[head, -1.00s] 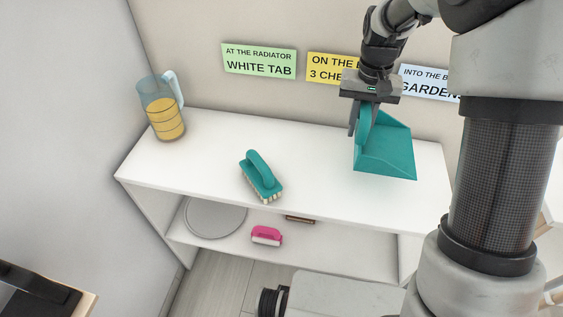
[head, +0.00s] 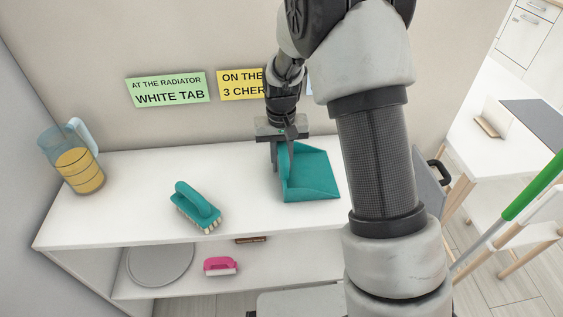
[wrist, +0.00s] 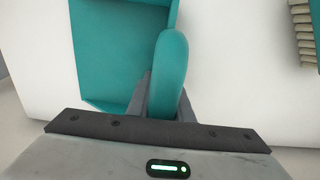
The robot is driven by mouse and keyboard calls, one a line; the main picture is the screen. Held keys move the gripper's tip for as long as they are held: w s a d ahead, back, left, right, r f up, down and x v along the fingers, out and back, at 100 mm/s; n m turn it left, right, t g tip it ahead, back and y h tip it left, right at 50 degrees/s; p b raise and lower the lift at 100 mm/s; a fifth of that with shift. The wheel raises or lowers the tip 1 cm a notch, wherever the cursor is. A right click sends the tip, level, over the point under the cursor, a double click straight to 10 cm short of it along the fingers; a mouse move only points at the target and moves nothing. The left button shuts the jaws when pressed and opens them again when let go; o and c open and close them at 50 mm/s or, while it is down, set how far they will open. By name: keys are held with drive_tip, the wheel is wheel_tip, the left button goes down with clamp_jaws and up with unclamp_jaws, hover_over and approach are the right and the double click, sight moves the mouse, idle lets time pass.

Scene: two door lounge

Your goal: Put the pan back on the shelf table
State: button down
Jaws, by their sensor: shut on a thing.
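The pan (head: 312,182) is a teal dustpan with an upright loop-like handle. In the head view it is over the right part of the white shelf table (head: 120,212); I cannot tell whether its underside touches the top. My gripper (head: 281,160) points down and is shut on the pan's handle. In the wrist view the handle (wrist: 168,70) is between the fingers, with the pan's tray (wrist: 115,55) to its left. My arm hides the table's right end in the head view.
A teal brush (head: 197,207) and a pitcher (head: 78,165) of yellow liquid stand left on the tabletop. A pink brush (head: 221,266) and a round grey plate (head: 160,264) are on the lower shelf. Another white table (head: 500,115) stands at right. Tabletop between teal brush and pan is clear.

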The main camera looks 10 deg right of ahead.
drive_tip(key=c, duration=1.6)
unclamp_jaws()
wheel_tip(320, 180, up, 12)
drive_tip(key=shift+r+p, duration=0.1)
drive_tip(key=shift+p, duration=0.9)
drive_tip(key=s+d+r+t, duration=0.2)
drive_tip(key=s+r, duration=0.4)
drive_tip(key=s+d+r+t, duration=0.1)
drive_tip(key=s+d+r, duration=0.2)
drive_tip(key=s+r, duration=0.35)
drive_tip(key=shift+s+d+r+t, duration=0.35)
drive_tip(key=shift+s+d+t, duration=0.1)
drive_tip(key=shift+s, duration=1.6)
drive_tip(key=shift+s+d+r+t, duration=0.3)
drive_tip(key=shift+s+t, duration=0.1)
drive_tip(key=shift+s, duration=1.6)
drive_tip(key=shift+s+d+r+t, duration=0.35)
drive_tip(key=shift+s+d+t, duration=0.1)
drive_tip(key=shift+s, duration=1.6)
